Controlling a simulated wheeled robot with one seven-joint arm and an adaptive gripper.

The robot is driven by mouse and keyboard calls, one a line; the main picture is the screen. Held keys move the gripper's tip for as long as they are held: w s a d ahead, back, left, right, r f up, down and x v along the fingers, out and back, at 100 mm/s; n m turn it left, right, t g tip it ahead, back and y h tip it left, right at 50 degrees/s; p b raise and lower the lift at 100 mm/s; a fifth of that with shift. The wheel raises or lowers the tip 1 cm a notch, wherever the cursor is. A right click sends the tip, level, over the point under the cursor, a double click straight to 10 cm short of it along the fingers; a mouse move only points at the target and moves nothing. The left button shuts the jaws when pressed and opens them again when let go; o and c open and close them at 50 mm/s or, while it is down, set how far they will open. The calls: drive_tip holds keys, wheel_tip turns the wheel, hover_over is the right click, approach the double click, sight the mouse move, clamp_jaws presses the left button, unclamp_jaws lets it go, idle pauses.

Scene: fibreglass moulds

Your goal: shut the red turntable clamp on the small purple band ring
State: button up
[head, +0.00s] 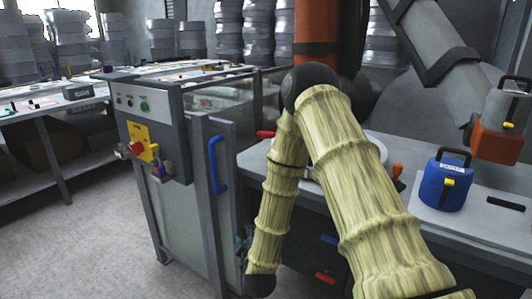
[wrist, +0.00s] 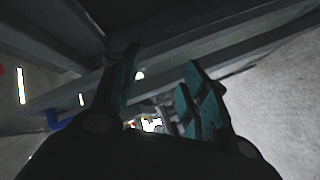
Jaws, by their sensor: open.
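A pale round turntable (head: 376,152) sits on the bench, largely hidden behind my arm. A red handle-like part (head: 265,134) shows at its left side, and an orange-red part (head: 397,171) at its right; I cannot tell which is the red clamp or whether it is shut. I cannot make out the small purple band ring. My gripper (wrist: 162,85) is open, its two teal fingers apart with nothing between them in the wrist view. In the head view it is mostly hidden behind my arm, low beside the cabinet and below the bench top.
A glass-sided cabinet (head: 190,215) with a blue handle (head: 217,165) stands left of my arm. A blue case (head: 446,184) stands on the bench at right. Grey beams (wrist: 215,50) cross close above my fingers in the wrist view. Open floor (head: 90,240) lies at left.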

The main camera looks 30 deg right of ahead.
drive_tip(key=w+d+r+t+h+p, duration=0.1)
drive_tip(key=w+d+r+h+p, duration=0.1)
drive_tip(key=r, duration=0.5)
drive_tip(key=w+d+r+t+h+p, duration=0.1)
drive_tip(key=d+r, duration=0.2)
drive_tip(key=r, duration=0.5)
drive_tip(key=h+p, duration=0.3)
drive_tip(key=h, duration=0.2)
approach(266, 137)
drive_tip(key=x, duration=1.1)
drive_tip(key=shift+w+d, duration=0.15)
drive_tip(key=shift+w, duration=0.1)
clamp_jaws()
